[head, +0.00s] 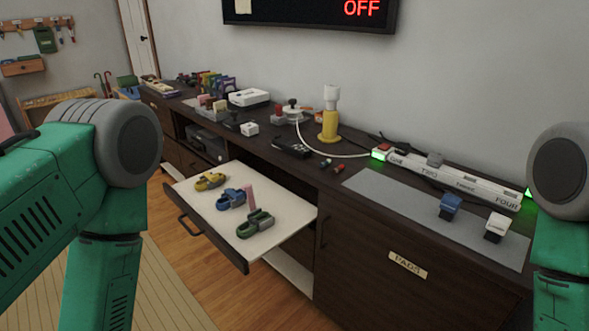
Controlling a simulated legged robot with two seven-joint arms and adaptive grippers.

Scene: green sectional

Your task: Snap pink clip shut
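An open drawer (190,205) with a pale inside juts from the dark cabinet. A pink piece (249,196) stands upright in it, between a blue clip (230,198) and a green clip (255,223). I cannot tell whether the pink piece is a clip's raised part or a separate thing; its base is partly hidden. A yellow clip (210,181) lies farther back in the drawer. My two arms show at the left and right edges, apart from the drawer. Both grippers are outside the picture.
The cabinet top holds a yellow-and-white cylinder (329,118), a white power strip (455,180) and a grey mat (420,215) with a blue block (450,206) and a white block (497,226). A cupboard door marked PADS (407,265) is right of the drawer. Floor (195,275) shows left.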

